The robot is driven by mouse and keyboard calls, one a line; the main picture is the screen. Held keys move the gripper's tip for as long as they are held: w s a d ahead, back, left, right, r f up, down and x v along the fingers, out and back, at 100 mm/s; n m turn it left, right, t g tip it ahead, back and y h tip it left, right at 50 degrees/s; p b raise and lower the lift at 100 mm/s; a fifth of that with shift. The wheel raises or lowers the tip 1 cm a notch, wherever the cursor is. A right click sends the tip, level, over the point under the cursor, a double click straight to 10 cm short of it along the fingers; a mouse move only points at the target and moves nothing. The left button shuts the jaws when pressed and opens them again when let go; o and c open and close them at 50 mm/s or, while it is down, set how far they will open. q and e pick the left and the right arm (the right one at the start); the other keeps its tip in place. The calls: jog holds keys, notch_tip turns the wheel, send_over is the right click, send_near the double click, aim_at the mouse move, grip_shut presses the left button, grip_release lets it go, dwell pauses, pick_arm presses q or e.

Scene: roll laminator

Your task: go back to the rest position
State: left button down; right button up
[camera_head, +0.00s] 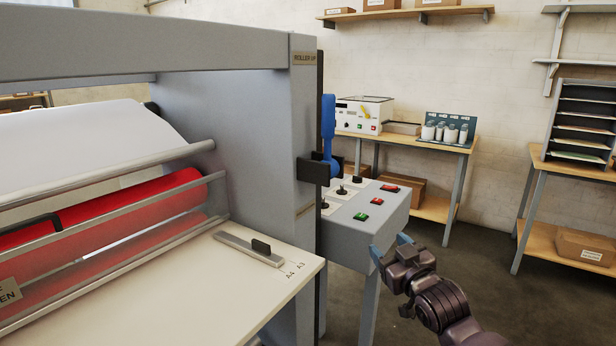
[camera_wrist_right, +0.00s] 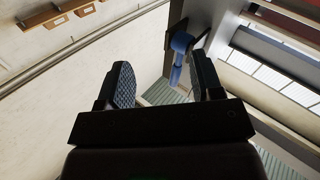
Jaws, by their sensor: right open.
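My right gripper (camera_head: 391,250) is beside the front right corner of the grey control box (camera_head: 352,240), with its blue-tipped fingers apart. In the right wrist view my right gripper (camera_wrist_right: 165,85) is open with nothing between its fingers. The blue lever (camera_head: 328,128) stands upright on the side of the laminator frame (camera_head: 270,130). The blue lever also shows beyond the fingers in the right wrist view (camera_wrist_right: 180,50). I cannot tell whether the gripper touches the control box. My left gripper is not in view.
The laminator's red roller (camera_head: 130,212) and white feed table (camera_head: 190,285) fill the left. Green and red buttons sit on the control box. A wooden workbench (camera_head: 400,143) and a paper rack (camera_head: 580,125) stand at the back. The floor (camera_head: 540,310) at right is clear.

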jog(key=s+d+f+m+g+h, duration=0.1)
jog(key=s+d+f+g+h, duration=0.1)
jog(key=s+f, duration=0.8)
jog(key=s+d+f+m+g+h, duration=0.2)
jog(key=s+d+f, duration=0.3)
jog(key=s+f, duration=0.6)
jog(key=s+d+f+m+g+h, duration=0.2)
jog(key=s+d+f, duration=0.1)
jog(key=s+f, duration=0.8)
jog(key=s, duration=0.3)
jog(key=shift+d, duration=0.25)
